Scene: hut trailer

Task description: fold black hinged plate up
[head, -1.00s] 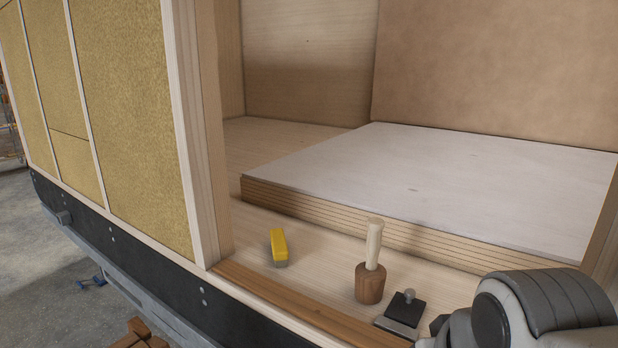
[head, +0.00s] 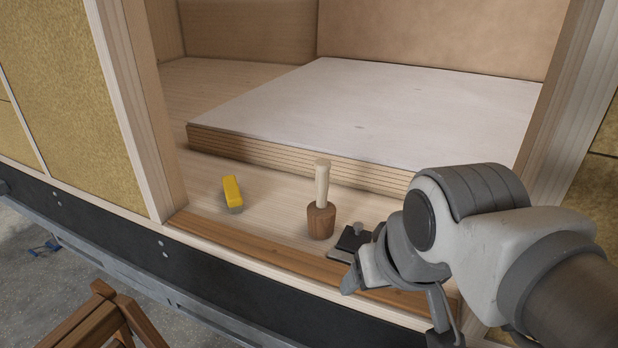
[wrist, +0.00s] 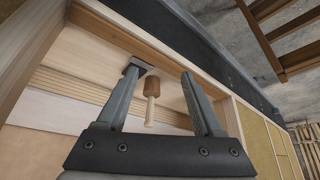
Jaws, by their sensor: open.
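The black hinged plate (head: 351,241) lies flat on the wooden sill, right of the mallet, with a small grey knob on top and a lighter metal strip along its front edge. My arm covers part of its right side. My gripper (wrist: 160,74) is open and empty in the wrist view. There, the plate (wrist: 140,63) shows just beyond the left fingertip; whether they touch I cannot tell. In the head view my gripper hangs close to the plate's front right, and its fingers are only partly visible.
A wooden mallet (head: 321,208) stands head down left of the plate. A yellow-handled tool (head: 232,193) lies farther left. A thick white-topped panel (head: 390,105) lies behind them. A wooden post (head: 570,90) bounds the opening at right, and a brown strip (head: 250,250) edges the sill.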

